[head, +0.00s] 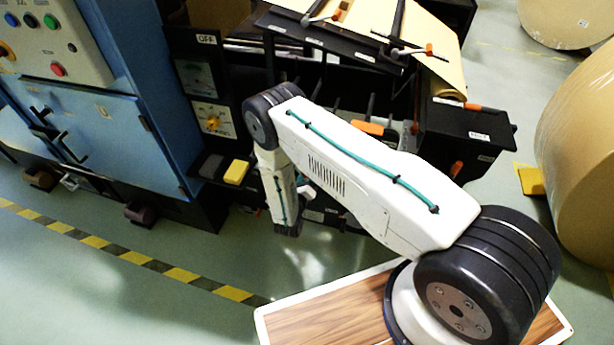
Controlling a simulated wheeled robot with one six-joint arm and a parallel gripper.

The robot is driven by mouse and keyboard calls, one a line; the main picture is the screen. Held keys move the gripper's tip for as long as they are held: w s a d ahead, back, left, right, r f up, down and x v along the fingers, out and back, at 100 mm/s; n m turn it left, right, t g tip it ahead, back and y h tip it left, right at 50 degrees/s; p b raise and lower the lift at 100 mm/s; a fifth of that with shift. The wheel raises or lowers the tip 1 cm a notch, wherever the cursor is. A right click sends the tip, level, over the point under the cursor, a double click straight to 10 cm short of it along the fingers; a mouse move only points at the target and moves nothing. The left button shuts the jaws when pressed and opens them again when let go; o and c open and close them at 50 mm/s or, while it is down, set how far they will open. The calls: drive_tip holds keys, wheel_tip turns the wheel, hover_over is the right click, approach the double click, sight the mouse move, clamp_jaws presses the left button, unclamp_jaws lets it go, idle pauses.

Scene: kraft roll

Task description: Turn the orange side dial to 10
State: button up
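A small orange-yellow dial (213,123) sits on a white plate with markings, on the dark panel at the right side of the blue cabinet. The markings are too small to read, so I cannot tell its setting. My arm crosses the middle of the view, and its forearm hangs down in front of the dark machine, to the right of the dial and apart from it. My gripper cannot be made out; the end of my arm is hidden behind my own links and against the dark machine.
The blue cabinet (100,130) with buttons stands at left. A yellow block (236,171) is on a low ledge below the dial. The dark machine (465,130) has several orange handles, one (369,127) behind my arm. Large kraft rolls (580,170) stand at right. Striped tape (130,257) marks clear floor.

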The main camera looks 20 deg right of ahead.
drive_tip(key=n, duration=0.4)
drive_tip(key=shift+n, duration=2.5)
drive_tip(key=o, duration=1)
drive_tip(key=shift+a, duration=0.1)
drive_tip(key=v, duration=0.7)
drive_tip(key=shift+s+a, duration=0.2)
drive_tip(key=shift+s, duration=0.1)
